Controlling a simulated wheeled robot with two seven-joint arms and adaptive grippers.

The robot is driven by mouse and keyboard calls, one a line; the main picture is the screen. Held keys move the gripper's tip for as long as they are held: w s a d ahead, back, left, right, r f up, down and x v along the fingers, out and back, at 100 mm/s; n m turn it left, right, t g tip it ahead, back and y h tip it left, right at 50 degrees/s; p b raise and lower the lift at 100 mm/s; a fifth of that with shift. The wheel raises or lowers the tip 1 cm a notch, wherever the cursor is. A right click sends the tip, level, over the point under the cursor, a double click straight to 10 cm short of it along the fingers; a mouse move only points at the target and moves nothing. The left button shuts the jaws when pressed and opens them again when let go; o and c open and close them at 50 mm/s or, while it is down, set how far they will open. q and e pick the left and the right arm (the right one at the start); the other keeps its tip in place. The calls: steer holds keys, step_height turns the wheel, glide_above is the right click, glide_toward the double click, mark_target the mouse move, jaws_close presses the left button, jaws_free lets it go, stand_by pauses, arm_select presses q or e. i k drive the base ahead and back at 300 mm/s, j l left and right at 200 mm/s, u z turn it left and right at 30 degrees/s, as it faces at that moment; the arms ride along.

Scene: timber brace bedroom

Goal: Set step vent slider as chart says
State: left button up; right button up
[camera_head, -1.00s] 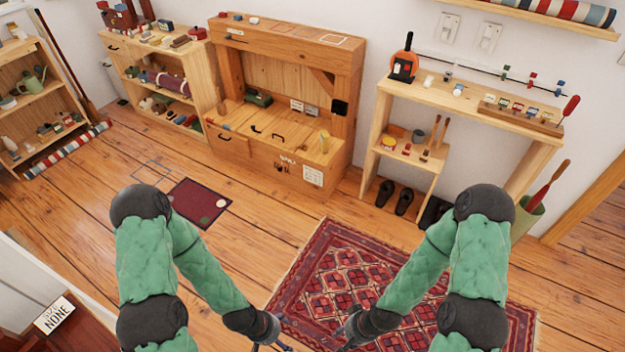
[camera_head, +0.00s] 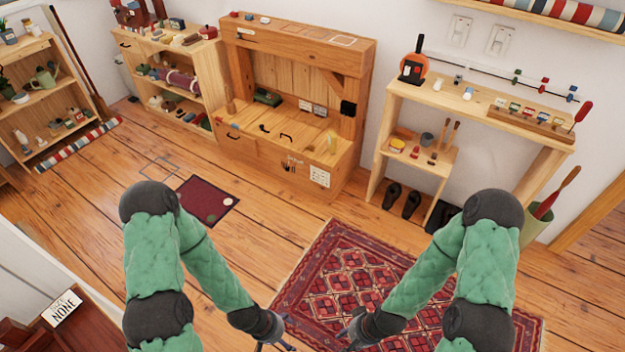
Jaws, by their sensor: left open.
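A wooden bench unit (camera_head: 240,157) with a tall back stands against the wall. A white chart-like sheet (camera_head: 319,177) is on its front at the right; its marks are too small to read. Small dark marks or slots (camera_head: 292,164) show on the front just left of the sheet. I cannot tell whether they are the step vent slider. My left gripper (camera_head: 275,345) is open and empty at the bottom edge, over the floor by the rug. My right gripper (camera_head: 352,342) is low over the rug, far from the bench; its fingers are small and partly cut off.
A patterned red rug (camera_head: 345,275) lies in front of me. A shelf unit (camera_head: 165,62) stands left of the bench, and a wooden table (camera_head: 470,103) stands right. Wooden floor between is open.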

mark_target(288, 165)
steer(key=i+j+u, duration=0.1)
steer(key=i+u, duration=0.25)
steer(key=i, duration=0.75)
steer(key=i+j+z, duration=0.1)
steer(key=i+z, duration=0.3)
steer(key=i+j+z, duration=0.25)
steer(key=i+z, duration=0.15)
steer(key=i, duration=0.15)
steer(key=i+j+z, duration=0.4)
